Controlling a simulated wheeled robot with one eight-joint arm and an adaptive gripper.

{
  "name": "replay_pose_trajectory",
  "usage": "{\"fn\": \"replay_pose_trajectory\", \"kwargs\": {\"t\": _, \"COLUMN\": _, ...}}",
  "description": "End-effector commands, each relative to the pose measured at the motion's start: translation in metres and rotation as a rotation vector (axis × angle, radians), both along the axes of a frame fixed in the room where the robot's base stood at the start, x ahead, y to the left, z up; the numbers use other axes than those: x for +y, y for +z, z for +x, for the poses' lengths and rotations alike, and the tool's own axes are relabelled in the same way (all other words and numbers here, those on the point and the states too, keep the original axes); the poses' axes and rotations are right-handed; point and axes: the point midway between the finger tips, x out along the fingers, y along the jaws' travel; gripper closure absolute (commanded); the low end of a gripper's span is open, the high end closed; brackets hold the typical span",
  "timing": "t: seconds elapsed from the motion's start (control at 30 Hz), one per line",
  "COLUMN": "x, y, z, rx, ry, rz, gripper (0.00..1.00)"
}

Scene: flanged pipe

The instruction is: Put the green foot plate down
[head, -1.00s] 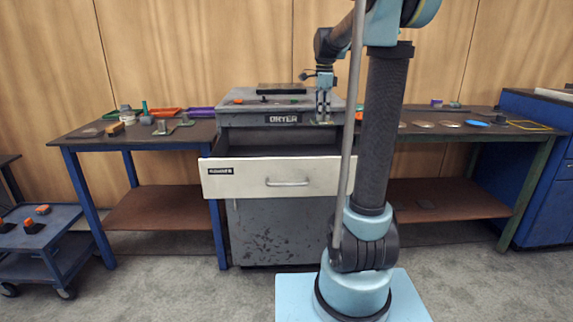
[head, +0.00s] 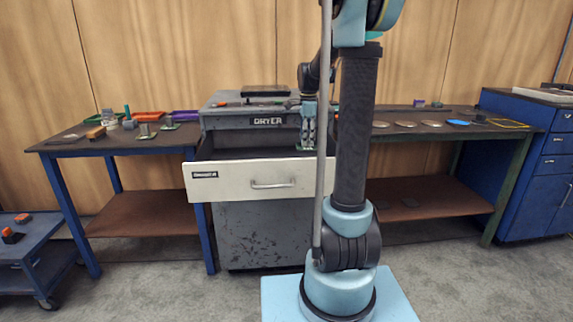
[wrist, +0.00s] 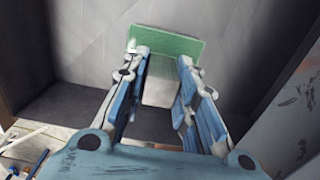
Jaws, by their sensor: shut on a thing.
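My gripper (head: 308,130) is shut on the green foot plate (wrist: 190,48). In the wrist view, the plate's grey upright part (wrist: 160,88) sits between the fingers, with the flat green plate beyond the fingertips. In the head view, the foot plate (head: 306,148) is a small green edge under the fingers, at the right end of the open drawer (head: 226,180). The drawer has a cream front and a dark inside. The wrist view shows grey walls and a dark floor around the plate; I cannot tell whether the plate touches anything.
The grey dryer (head: 230,122) stands behind the drawer. The left table (head: 62,146) holds trays, jars and similar metal pieces on green plates. The right table (head: 500,133) holds several discs. A blue cart (head: 30,248) stands at lower left. My arm hides part of the drawer's right side.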

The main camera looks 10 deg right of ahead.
Motion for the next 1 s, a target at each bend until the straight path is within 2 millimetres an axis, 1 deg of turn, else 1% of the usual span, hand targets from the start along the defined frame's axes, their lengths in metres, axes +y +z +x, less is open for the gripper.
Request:
{"fn": "replay_pose_trajectory", "kwargs": {"t": 0.1, "x": 0.000, "y": -0.019, "z": 0.000, "rx": 0.000, "ry": 0.000, "rz": 0.000, "gripper": 1.00}}
{"fn": "replay_pose_trajectory", "kwargs": {"t": 0.2, "x": 0.000, "y": -0.032, "z": 0.000, "rx": 0.000, "ry": 0.000, "rz": 0.000, "gripper": 1.00}}
{"fn": "replay_pose_trajectory", "kwargs": {"t": 0.47, "x": 0.000, "y": -0.049, "z": 0.000, "rx": 0.000, "ry": 0.000, "rz": 0.000, "gripper": 1.00}}
{"fn": "replay_pose_trajectory", "kwargs": {"t": 0.7, "x": 0.000, "y": -0.078, "z": 0.000, "rx": 0.000, "ry": 0.001, "rz": 0.000, "gripper": 1.00}}
{"fn": "replay_pose_trajectory", "kwargs": {"t": 0.83, "x": 0.001, "y": -0.085, "z": 0.000, "rx": 0.000, "ry": 0.001, "rz": 0.000, "gripper": 1.00}}
{"fn": "replay_pose_trajectory", "kwargs": {"t": 1.0, "x": 0.001, "y": -0.085, "z": 0.000, "rx": 0.000, "ry": 0.001, "rz": 0.000, "gripper": 1.00}}
